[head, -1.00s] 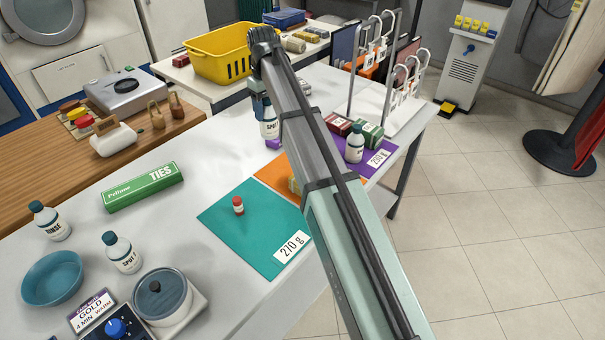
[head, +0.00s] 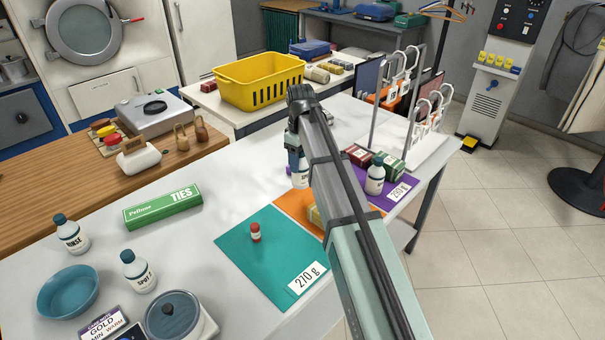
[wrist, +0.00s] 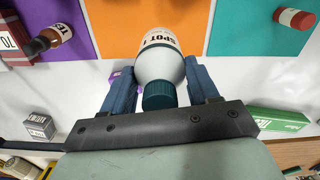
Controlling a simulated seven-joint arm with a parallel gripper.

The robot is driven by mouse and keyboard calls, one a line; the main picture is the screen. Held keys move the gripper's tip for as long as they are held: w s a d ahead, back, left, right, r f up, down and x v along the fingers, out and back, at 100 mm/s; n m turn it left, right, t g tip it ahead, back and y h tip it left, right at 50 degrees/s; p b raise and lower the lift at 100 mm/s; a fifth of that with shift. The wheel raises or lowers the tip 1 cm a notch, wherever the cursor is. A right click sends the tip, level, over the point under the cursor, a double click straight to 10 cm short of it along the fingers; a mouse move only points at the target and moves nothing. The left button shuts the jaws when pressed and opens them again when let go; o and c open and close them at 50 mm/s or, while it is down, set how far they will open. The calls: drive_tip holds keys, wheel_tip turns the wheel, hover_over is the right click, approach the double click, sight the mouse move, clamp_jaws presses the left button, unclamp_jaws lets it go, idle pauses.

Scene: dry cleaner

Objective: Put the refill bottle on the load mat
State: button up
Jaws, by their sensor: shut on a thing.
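My gripper (wrist: 160,88) is shut on a white bottle with a teal cap and a SPOT label (wrist: 161,62). In the head view this bottle (head: 301,176) hangs below the gripper, partly hidden by my arm. In the wrist view it overlaps the edge of the orange mat (wrist: 118,28); its height above the table is unclear. The teal mat (head: 237,262), with a 270 g card, lies beside the orange mat, and the purple mat (head: 398,190) is on its other side. No mat is visibly marked as the load mat.
Another white bottle (head: 375,180) and boxes are by the purple mat. A second SPOT bottle (head: 138,272), a RINSE bottle (head: 71,234) and a green TIES box (head: 162,207) stand left. White tabletop between is clear.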

sight(301, 171)
drive_tip(key=shift+f, duration=2.3)
drive_tip(key=o, duration=1.2)
drive_tip(key=shift+f, duration=0.1)
drive_tip(key=shift+o, duration=0.2)
wheel_tip(301, 171, up, 12)
drive_tip(key=shift+r, duration=0.15)
